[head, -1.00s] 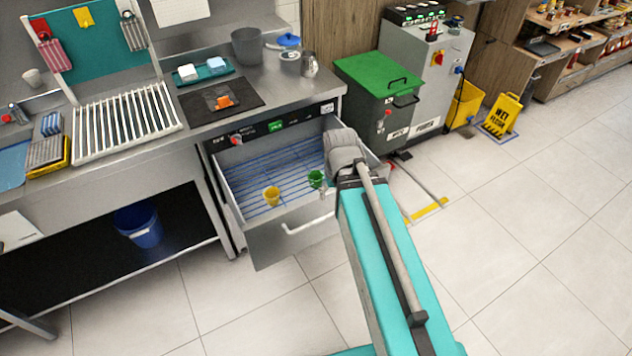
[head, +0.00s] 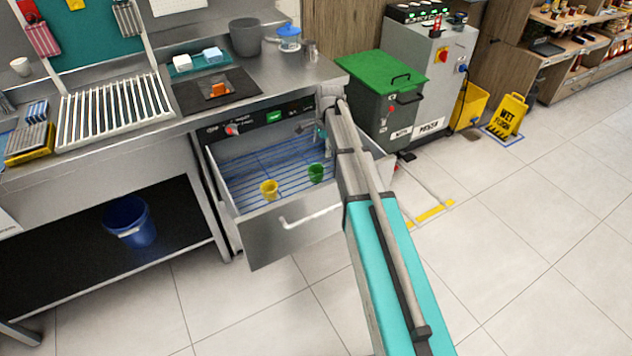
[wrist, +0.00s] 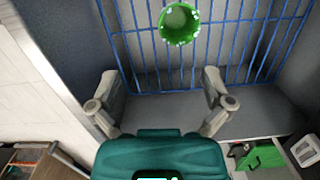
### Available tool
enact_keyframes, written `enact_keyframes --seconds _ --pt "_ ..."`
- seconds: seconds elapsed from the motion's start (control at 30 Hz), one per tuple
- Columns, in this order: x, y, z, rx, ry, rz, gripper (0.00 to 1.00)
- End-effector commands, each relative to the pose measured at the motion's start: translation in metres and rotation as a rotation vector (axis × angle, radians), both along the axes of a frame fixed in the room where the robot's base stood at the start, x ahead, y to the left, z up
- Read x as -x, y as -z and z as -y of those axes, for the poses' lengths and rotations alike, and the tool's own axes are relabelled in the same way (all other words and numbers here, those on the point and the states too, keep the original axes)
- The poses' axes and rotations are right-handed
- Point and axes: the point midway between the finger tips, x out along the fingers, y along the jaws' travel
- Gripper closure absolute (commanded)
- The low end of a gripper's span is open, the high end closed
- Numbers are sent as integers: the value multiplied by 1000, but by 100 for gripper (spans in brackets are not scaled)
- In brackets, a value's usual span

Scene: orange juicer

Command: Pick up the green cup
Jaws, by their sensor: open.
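The green cup (head: 316,173) stands upright on the blue wire rack in the open drawer (head: 290,234), right of the yellow cup (head: 269,189). In the wrist view the green cup (wrist: 179,24) is at the top, just right of centre, and I see into its open mouth. My gripper (wrist: 160,76) is open and empty, with its two fingers spread wide. The cup lies beyond the fingertips, not between them. In the head view my arm reaches to the drawer's back right, and my gripper there is partly hidden behind my arm.
The drawer's walls surround the cups, and the counter edge with its control panel (head: 262,121) is above its back. A grey bin with a green lid (head: 385,75) stands right of the drawer. The tiled floor in front is clear.

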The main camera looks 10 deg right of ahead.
Motion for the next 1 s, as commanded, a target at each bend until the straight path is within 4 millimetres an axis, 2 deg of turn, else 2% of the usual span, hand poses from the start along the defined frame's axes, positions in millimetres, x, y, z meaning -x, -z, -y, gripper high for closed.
enact_keyframes --seconds 0.03,0.2,0.67,1.0 --pt "-13 7 1 -3 40 -5 0" --pt "-26 11 3 -8 127 -16 0" --pt "-26 12 4 -9 142 -17 0" --pt "-26 31 3 -9 142 -17 0"
